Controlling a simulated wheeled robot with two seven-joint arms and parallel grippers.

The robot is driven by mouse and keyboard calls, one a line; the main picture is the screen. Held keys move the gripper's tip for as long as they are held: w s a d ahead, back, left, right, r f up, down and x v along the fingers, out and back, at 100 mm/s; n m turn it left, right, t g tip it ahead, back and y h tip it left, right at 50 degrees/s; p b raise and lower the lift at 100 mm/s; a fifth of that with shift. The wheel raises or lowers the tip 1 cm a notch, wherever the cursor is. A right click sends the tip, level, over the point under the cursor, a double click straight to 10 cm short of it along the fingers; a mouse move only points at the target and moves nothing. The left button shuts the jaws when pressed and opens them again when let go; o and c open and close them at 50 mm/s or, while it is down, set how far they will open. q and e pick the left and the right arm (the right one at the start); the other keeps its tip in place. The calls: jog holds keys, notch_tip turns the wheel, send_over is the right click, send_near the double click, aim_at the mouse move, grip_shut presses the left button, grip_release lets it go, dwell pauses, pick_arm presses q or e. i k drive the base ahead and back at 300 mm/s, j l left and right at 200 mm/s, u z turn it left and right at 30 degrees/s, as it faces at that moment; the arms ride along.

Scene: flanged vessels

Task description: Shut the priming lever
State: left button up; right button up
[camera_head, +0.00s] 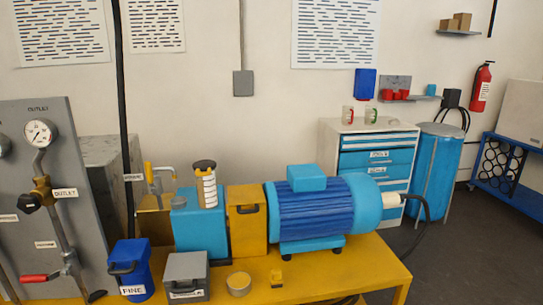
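No part is labelled as the priming lever. A small upright yellow lever (148,172) stands on a fitting behind the blue pump body (200,228), left of a clear ribbed cylinder with a dark cap (205,185). A red-handled lever (40,278) lies roughly level on the grey outlet panel (88,212) at the left. I cannot tell from this view which of them is the priming lever, or whether it is open or shut. Neither of my grippers is in view.
The yellow bench (350,265) carries a blue motor (318,208), a yellow block (247,222), a blue bin (130,268), a grey case (183,277) and a round tin (238,284). Its front right is clear. A drawer cabinet (378,160) stands behind.

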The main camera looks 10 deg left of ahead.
aim_at(148, 167)
jog(key=u, duration=1.15)
jog(key=i, duration=0.05)
